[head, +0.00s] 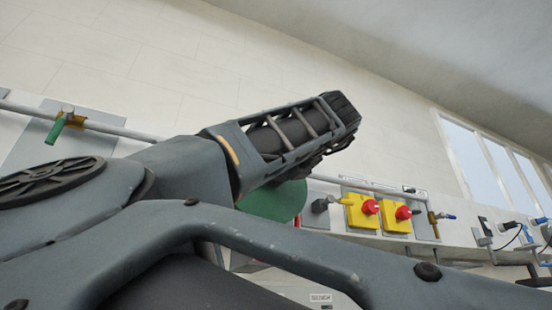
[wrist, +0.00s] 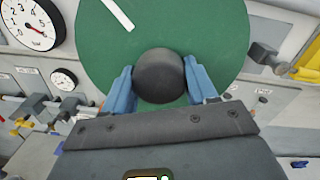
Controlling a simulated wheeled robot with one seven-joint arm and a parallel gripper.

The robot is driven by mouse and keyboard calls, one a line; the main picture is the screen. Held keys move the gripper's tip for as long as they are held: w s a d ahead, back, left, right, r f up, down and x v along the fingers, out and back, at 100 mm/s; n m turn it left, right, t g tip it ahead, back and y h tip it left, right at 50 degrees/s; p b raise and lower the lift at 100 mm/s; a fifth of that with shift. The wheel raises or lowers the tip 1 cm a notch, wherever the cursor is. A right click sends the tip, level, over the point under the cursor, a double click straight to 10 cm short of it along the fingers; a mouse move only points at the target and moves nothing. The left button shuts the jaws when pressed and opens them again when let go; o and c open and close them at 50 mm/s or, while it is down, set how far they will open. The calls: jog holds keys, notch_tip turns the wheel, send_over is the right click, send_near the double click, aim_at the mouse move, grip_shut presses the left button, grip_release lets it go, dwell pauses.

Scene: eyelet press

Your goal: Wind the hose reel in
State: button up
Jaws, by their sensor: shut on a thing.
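The hose reel shows as a green disc (wrist: 205,32) with a white stripe in the wrist view. A dark round knob (wrist: 160,76) stands out from its lower part. My gripper (wrist: 160,84) has its blue fingers on both sides of the knob and is shut on it. In the head view only the right part of the green disc (head: 275,202) shows behind my arm. My arm hides the knob and the fingers there. No hose can be made out in either view.
Two yellow boxes with red knobs (head: 370,207) are on the wall panel right of the reel. A green-handled valve (head: 58,128) is on a pipe at left. A large gauge (wrist: 32,22) and a smaller gauge (wrist: 64,79) sit left of the disc. A grey block (wrist: 266,56) is close at its right.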

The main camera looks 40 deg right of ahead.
jog(key=shift+a+f, duration=0.15)
jog(key=shift+f, duration=0.1)
jog(key=o, duration=1.5)
jog(key=shift+r, duration=0.2)
jog(key=shift+s, duration=0.1)
